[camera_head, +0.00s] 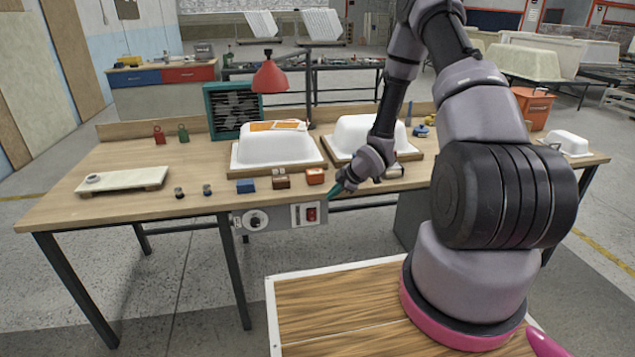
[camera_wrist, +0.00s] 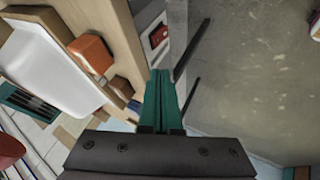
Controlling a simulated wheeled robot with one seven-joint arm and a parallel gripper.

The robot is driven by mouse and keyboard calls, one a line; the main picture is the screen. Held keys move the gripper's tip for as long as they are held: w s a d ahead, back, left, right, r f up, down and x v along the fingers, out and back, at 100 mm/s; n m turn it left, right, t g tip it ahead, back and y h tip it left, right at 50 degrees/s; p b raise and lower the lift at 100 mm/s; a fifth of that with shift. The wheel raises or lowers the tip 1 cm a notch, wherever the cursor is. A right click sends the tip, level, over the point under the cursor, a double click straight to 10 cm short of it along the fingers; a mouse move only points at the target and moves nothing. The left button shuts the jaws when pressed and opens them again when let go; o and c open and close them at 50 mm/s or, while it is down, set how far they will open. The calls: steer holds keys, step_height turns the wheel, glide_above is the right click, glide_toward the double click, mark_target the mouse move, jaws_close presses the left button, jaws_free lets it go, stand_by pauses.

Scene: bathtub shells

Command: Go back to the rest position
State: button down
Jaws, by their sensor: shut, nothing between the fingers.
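My gripper (camera_head: 337,189) is at the front edge of the workbench (camera_head: 130,205), just right of the control panel with a red switch (camera_head: 311,214). Its green fingers are together with nothing between them. In the wrist view the shut fingers (camera_wrist: 160,100) point past the bench edge, beside the red switch (camera_wrist: 158,36). My arm reaches over the bench from the right. The gripper appears apart from the panel, though the exact gap is hard to tell.
Two white tub shells (camera_head: 274,147) (camera_head: 365,135) stand on wooden boards. An orange block (camera_head: 315,176), a blue block (camera_head: 246,186) and a brown block (camera_head: 282,182) sit near the front edge. A red lamp (camera_head: 270,76) stands behind. The floor before the bench's left part is clear.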

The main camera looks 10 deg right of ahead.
steer(key=s+d+r+m+h, duration=0.1)
steer(key=d+r+m+h, duration=0.15)
steer(key=r, duration=0.75)
steer(key=s+d+r+m+h, duration=0.15)
steer(key=r+m, duration=0.25)
steer(key=r, duration=0.5)
steer(key=s+d+r+m+h, duration=0.1)
steer(key=d+r+m, duration=0.2)
steer(key=r, duration=0.7)
steer(key=s+a+r+m, duration=0.1)
steer(key=s+r+m, duration=0.2)
steer(key=s+r, duration=0.3)
steer(key=s+a+r+m+y, duration=0.1)
steer(key=s+r+m, duration=0.3)
steer(key=s, duration=0.7)
steer(key=s+a+r+m+t+y, duration=0.1)
steer(key=s+a+r+m, duration=0.2)
steer(key=s+r, duration=0.5)
steer(key=shift+s+a+m, duration=0.25)
steer(key=shift+s+m, duration=0.3)
steer(key=shift+s, duration=0.1)
